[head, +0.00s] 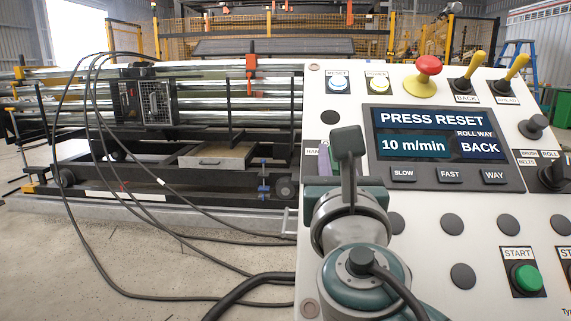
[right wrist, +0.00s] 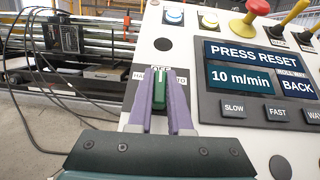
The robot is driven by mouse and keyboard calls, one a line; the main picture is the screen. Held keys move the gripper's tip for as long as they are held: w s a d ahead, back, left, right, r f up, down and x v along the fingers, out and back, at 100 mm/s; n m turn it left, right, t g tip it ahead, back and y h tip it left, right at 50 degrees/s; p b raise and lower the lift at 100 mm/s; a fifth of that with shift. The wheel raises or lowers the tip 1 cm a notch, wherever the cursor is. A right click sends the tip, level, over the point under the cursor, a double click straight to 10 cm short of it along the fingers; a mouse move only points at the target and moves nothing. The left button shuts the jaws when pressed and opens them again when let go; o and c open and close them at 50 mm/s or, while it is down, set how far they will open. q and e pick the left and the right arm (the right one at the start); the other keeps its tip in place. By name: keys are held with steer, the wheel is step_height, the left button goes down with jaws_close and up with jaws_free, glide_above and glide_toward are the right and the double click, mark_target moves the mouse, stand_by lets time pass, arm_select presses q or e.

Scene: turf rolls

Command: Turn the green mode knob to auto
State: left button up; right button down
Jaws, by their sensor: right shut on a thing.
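The green mode knob (right wrist: 158,98) is on the white panel in the right wrist view. It stands roughly upright, its top end toward the OFF label (right wrist: 160,68). The label to its left is partly covered, and the label to its right (right wrist: 181,80) shows only "TO". The purple fingers of my right gripper (right wrist: 161,92) are on both sides of the knob, shut on it. In the head view my right gripper (head: 328,157) reaches the panel's left side; its wrist hides most of the knob. My left gripper is not in view.
The display (head: 440,134) reads PRESS RESET, 10 m/min and BACK. Near it are a red mushroom button (head: 428,66), yellow levers (head: 474,65), black knobs (head: 535,126) and a green START button (head: 526,277). Cables (head: 95,150) hang left of the panel before the roller machine (head: 200,125).

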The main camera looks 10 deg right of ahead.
steer(key=shift+m+g+h+b, duration=0.4)
steer(key=shift+m+h+b, duration=0.25)
steer(key=shift+m+h, duration=0.7)
steer(key=c, duration=0.8)
jaws_free()
steer(key=shift+c, duration=0.2)
steer(key=p+v, duration=0.1)
steer(key=v, duration=0.9)
steer(key=shift+r, duration=0.1)
